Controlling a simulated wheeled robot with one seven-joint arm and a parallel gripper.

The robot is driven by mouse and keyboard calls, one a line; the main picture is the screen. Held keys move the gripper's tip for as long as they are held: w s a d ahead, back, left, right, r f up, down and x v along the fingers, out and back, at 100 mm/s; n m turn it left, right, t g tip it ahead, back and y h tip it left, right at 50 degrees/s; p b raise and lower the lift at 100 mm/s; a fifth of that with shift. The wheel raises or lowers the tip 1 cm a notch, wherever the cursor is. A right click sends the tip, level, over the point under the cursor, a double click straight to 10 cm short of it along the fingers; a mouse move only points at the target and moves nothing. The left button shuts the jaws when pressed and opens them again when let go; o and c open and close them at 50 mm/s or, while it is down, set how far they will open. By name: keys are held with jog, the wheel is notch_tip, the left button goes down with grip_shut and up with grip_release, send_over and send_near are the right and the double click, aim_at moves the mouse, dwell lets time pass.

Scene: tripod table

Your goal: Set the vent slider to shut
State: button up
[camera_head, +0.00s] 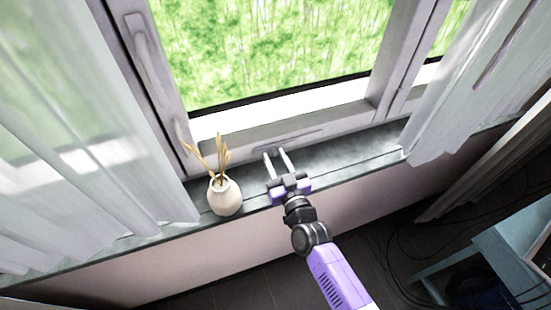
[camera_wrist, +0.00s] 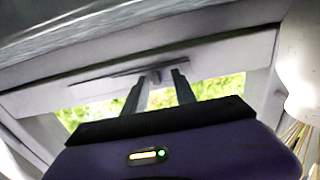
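The vent (camera_head: 288,140) is a long narrow strip on the lower rail of the window frame, just above the sill. In the wrist view the vent strip (camera_wrist: 105,73) crosses the frame, and a small grey slider knob (camera_wrist: 155,76) shows on it, nearer the vase-side end. In the head view the knob cannot be made out clearly. My gripper (camera_head: 275,153) is open over the sill with its fingers pointing at the rail. In the wrist view my gripper (camera_wrist: 160,76) shows its two fingertips apart, one on each side of the knob in the picture. I cannot tell whether they touch it.
A cream vase (camera_head: 225,197) with dried stems stands on the sill (camera_head: 345,155), left of my gripper. A window handle (camera_head: 148,52) is on the left frame. Sheer curtains hang at left (camera_head: 85,130) and right (camera_head: 462,85). The sill right of my gripper is clear.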

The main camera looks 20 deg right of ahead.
jog(key=shift+s, duration=0.1)
jog(key=s, duration=0.7)
jog(key=shift+s, duration=0.25)
jog(key=shift+r, duration=0.1)
jog(key=s+d+r+g, duration=0.1)
jog(key=s+r, duration=0.2)
jog(key=s, duration=0.8)
jog(key=s+d+r+g+b, duration=0.1)
jog(key=s+r, duration=0.3)
jog(key=s, duration=0.8)
jog(key=s+r+g, duration=0.1)
jog(key=s+r, duration=0.2)
jog(key=s, duration=0.9)
jog(key=shift+d+r+b, duration=0.4)
jog(key=shift+s, duration=0.1)
